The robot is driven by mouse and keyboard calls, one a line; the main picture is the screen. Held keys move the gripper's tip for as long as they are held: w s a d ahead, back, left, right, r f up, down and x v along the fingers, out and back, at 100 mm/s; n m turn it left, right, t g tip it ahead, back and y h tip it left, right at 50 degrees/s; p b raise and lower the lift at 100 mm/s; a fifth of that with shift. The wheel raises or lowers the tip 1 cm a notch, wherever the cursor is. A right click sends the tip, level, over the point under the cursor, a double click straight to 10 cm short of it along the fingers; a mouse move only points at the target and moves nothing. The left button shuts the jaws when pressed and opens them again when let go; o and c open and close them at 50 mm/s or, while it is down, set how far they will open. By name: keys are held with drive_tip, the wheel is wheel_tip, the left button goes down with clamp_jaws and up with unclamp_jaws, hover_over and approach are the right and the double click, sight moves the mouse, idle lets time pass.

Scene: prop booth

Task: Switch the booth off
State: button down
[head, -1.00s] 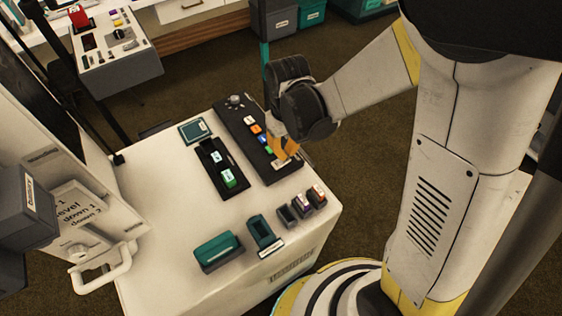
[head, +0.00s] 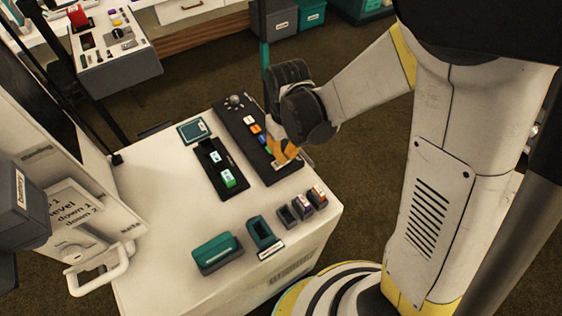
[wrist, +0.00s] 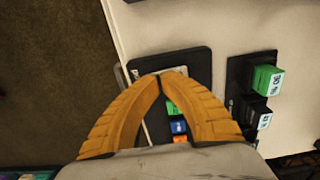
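A long dark control panel (head: 226,111) lies on the white booth top in the head view. It has a round knob (head: 235,100) at its far end and a row of coloured keys, among them a white key (head: 249,120) and an orange key (head: 254,129). My gripper (head: 292,155) is over the panel's near end and hides part of it. In the wrist view my gripper's orange fingers (wrist: 161,75) meet at the tips with nothing seen between them. Behind them show a green key (wrist: 171,107) and a blue key (wrist: 178,126). Contact with the panel cannot be told.
A second dark panel (head: 207,147) with green blocks sits left of the long one. A teal pad (head: 194,131), teal holder (head: 217,252), teal slot box (head: 262,233) and small grey boxes (head: 288,215) stand nearby. A white handled unit (head: 95,235) borders the left.

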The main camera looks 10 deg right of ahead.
drive_tip(key=shift+f, duration=0.25)
drive_tip(key=shift+r, duration=0.1)
drive_tip(key=shift+r+p, duration=2.55)
drive_tip(key=shift+r, duration=0.9)
